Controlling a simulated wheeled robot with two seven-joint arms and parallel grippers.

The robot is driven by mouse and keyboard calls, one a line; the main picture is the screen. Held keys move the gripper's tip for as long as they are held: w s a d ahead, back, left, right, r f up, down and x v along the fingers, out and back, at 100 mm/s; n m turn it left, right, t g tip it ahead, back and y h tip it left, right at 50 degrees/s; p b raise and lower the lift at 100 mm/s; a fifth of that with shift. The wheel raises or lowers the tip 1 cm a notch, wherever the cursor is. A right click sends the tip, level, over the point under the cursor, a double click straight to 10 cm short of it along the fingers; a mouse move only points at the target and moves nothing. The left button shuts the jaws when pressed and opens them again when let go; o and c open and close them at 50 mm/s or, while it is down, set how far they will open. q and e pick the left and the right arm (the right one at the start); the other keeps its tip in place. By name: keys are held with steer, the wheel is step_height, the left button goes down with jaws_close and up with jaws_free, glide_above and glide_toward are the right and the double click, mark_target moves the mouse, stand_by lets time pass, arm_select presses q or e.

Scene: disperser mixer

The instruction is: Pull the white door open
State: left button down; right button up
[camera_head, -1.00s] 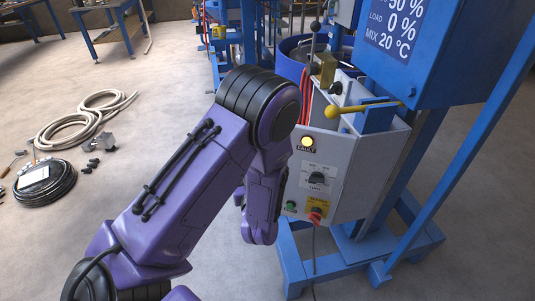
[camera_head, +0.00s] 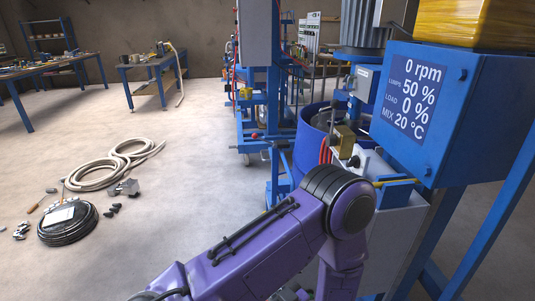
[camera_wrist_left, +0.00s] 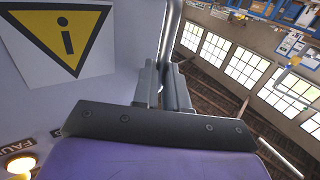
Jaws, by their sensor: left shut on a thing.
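The white cabinet (camera_head: 402,230) stands at the lower right in the head view, partly hidden by my purple left arm. In the left wrist view a pale panel (camera_wrist_left: 128,65) fills the left side, with a yellow triangle sticker (camera_wrist_left: 68,35) and a lit lamp (camera_wrist_left: 20,163) marked FAULT. I cannot tell the door's outline. My left gripper (camera_wrist_left: 166,78) is shut on a grey metal bar handle (camera_wrist_left: 172,28) beside this panel. In the head view my arm hides these fingers. My right gripper is not in view.
A blue display box (camera_head: 460,112) hangs above the cabinet, and a blue drum (camera_head: 312,140) stands behind it. A slanted blue post is at the right. A coiled hose (camera_head: 115,163) and black cable coil (camera_head: 68,222) lie on the left floor. Floor between them and the machine is clear.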

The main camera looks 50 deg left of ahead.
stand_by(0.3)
arm_select(q)
steer(key=c, duration=1.2)
jaws_free()
steer(key=shift+o, duration=0.2)
steer(key=d+b, duration=0.1)
steer(key=d, duration=0.9)
steer(key=shift+w+d, duration=0.2)
steer(key=shift+d, duration=0.1)
